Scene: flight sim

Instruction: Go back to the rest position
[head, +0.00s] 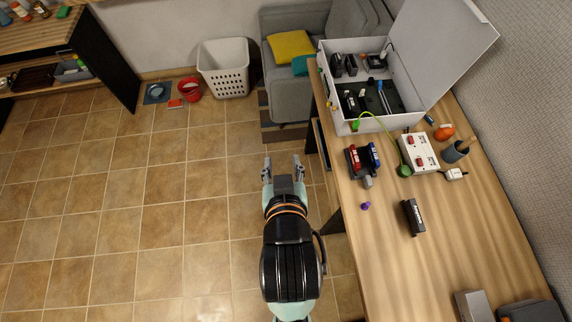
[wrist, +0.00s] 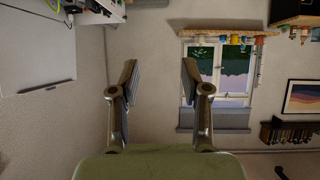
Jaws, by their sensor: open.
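My gripper (head: 283,166) is open and empty in the head view, over the tiled floor just left of the wooden table (head: 440,235). It points toward the back of the room and touches nothing. In the wrist view my gripper (wrist: 158,75) shows two spread fingers with nothing between them. Behind the fingers there is a wall with a window (wrist: 217,75).
The table holds an open white case (head: 410,122), a black holder with red and blue items (head: 365,160), a white box with red switches (head: 418,153) and a black device (head: 413,217). A grey sofa (head: 290,95) and white basket (head: 223,70) stand behind.

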